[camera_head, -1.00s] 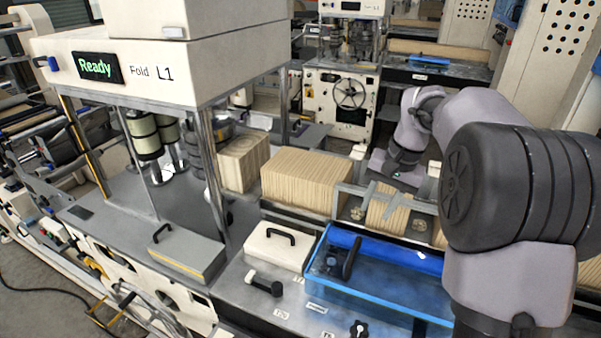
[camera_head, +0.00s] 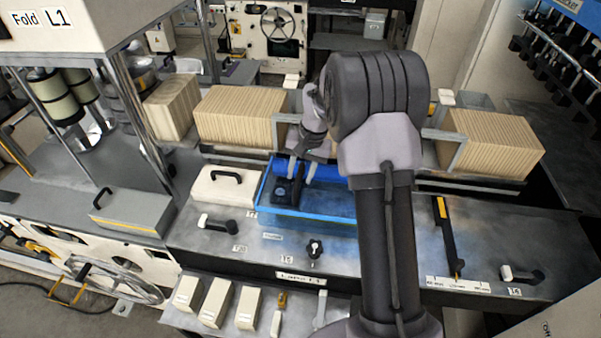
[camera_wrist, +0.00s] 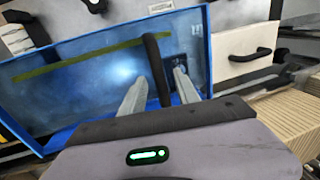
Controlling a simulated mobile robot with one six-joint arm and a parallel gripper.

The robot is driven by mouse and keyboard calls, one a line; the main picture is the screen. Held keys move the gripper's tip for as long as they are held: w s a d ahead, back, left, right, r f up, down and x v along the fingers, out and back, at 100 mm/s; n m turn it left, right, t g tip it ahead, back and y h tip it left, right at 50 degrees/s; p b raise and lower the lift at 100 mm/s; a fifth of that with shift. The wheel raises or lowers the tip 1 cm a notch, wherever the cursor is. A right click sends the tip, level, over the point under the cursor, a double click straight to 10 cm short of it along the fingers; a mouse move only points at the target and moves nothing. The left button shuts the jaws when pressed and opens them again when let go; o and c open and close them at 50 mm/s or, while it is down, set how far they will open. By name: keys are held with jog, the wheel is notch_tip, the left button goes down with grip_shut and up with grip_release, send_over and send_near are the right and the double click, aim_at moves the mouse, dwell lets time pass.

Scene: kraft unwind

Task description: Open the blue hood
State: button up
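The blue hood (camera_head: 335,210) is a low, see-through blue box on the grey machine top, right of a cream cover. It looks closed. Its black bar handle (camera_wrist: 157,72) rises at one end; it is partly hidden by my gripper in the head view. My gripper (camera_head: 302,170) is over that end of the hood, fingers pointing down at it. In the wrist view my gripper (camera_wrist: 160,80) is open, with one finger on each side of the handle and a visible gap on both sides. I cannot tell whether the fingers touch the hood.
A cream cover (camera_head: 226,188) with a black handle adjoins the hood's left side. Rows of folded kraft stacks (camera_head: 240,117) stand behind. My arm hides the hood's right part in the head view.

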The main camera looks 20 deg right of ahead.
grip_shut()
dwell(1.4)
